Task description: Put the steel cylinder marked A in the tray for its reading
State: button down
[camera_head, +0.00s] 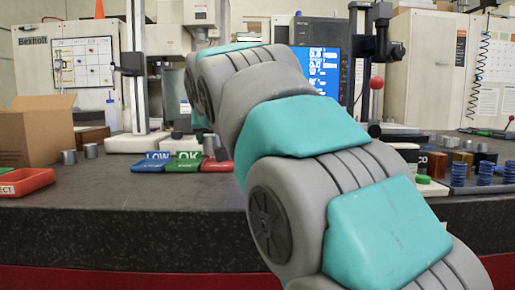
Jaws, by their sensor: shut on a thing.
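My gripper (212,147) is small in this view, partly hidden behind my own arm, above the row of trays. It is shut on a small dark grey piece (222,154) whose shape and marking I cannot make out. Two steel cylinders stand on the left of the bench, one nearer (69,157) and one further right (90,151). No letter is readable on either. A blue tray marked LOW (153,167), a green tray marked OK (183,167) and a red tray (214,167) stand side by side in the middle. The red tray's label is hidden.
Another red tray (28,182) is at the left edge, its label cut off. An open cardboard box (38,132) stands behind it. Measuring stands and a blue screen (322,68) are at the back. Blue ringed pieces (459,174) and blocks are at right.

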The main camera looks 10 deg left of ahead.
jog(key=w, duration=0.4)
jog(key=shift+a+f, duration=0.1)
jog(key=shift+a, duration=0.1)
jog(key=shift+w+f+p, duration=0.25)
jog(key=shift+w+p, duration=0.1)
jog(key=shift+w, duration=0.4)
jog(key=shift+f, duration=1.65)
jog(key=shift+f, duration=0.15)
jog(key=shift+c, duration=1.7)
grip_release()
